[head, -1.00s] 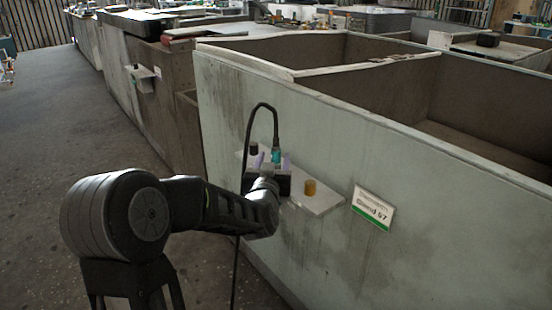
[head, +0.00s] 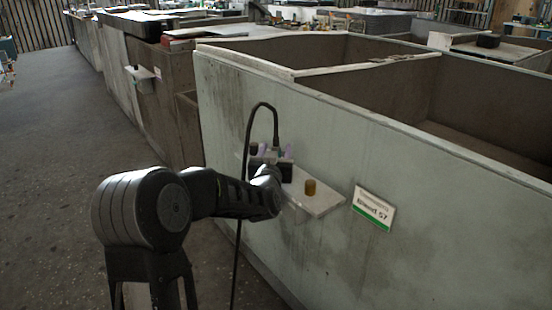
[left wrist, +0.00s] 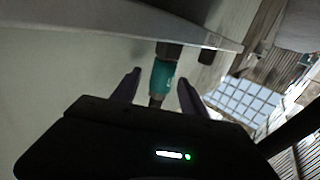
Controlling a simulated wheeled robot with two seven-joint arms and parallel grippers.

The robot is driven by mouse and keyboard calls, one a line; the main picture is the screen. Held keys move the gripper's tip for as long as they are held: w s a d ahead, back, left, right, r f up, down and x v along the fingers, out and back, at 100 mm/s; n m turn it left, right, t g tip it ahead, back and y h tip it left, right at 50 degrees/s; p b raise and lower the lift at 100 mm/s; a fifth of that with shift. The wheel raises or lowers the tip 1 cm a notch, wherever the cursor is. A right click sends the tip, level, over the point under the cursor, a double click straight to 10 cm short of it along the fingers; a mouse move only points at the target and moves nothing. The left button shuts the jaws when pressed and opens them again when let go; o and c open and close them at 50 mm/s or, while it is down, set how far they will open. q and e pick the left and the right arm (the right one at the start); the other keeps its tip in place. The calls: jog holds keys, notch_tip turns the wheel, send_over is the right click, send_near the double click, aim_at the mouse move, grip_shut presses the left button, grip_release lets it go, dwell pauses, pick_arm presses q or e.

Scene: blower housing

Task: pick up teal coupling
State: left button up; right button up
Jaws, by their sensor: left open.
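The teal coupling (left wrist: 162,76) shows in the left wrist view, hanging on the end of a dark connector, close to the shelf edge. My left gripper (left wrist: 158,80) is open, with one finger on each side of the coupling and a visible gap to both. In the head view my left gripper (head: 275,156) is at the small wall shelf (head: 322,203), under the end of a black cable (head: 247,135). There the gripper hides most of the coupling. My right gripper is not in view.
A brown-orange cylinder (head: 310,187) stands on the shelf, right of my left gripper. A white and green sign (head: 372,208) is on the pale wall (head: 440,230) further right. The cable loops down beside my arm. Open grey floor (head: 60,170) lies at the left.

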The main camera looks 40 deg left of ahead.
pick_arm(q)
jog(key=shift+c, duration=0.3)
grip_shut()
dwell(0.5)
